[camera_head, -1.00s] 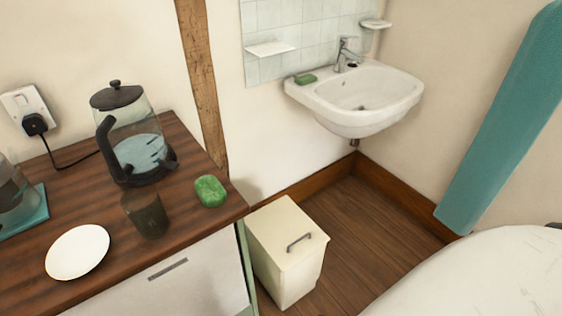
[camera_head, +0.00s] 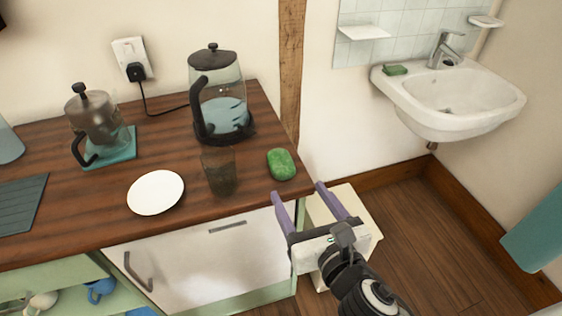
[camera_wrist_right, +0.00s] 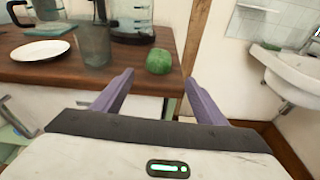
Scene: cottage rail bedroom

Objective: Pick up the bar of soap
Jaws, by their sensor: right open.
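A green bar of soap (camera_head: 282,164) lies on the wooden counter (camera_head: 110,205) near its right front corner. It also shows in the right wrist view (camera_wrist_right: 159,61), ahead of the fingers and between them. A second, smaller green bar (camera_head: 396,70) lies on the back left corner of the washbasin. My right gripper (camera_head: 299,192) is open and empty. Its purple fingers point toward the counter soap from just in front of the counter's edge, apart from the soap. The fingers also show in the right wrist view (camera_wrist_right: 160,85). My left gripper is out of view.
A dark glass tumbler (camera_head: 219,172) and a white plate (camera_head: 156,192) stand left of the soap. A glass kettle (camera_head: 222,105) is behind it. A French press (camera_head: 97,120) stands further left. A timber post (camera_head: 291,60) rises behind the counter's right end. A cream bin (camera_head: 357,205) is below.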

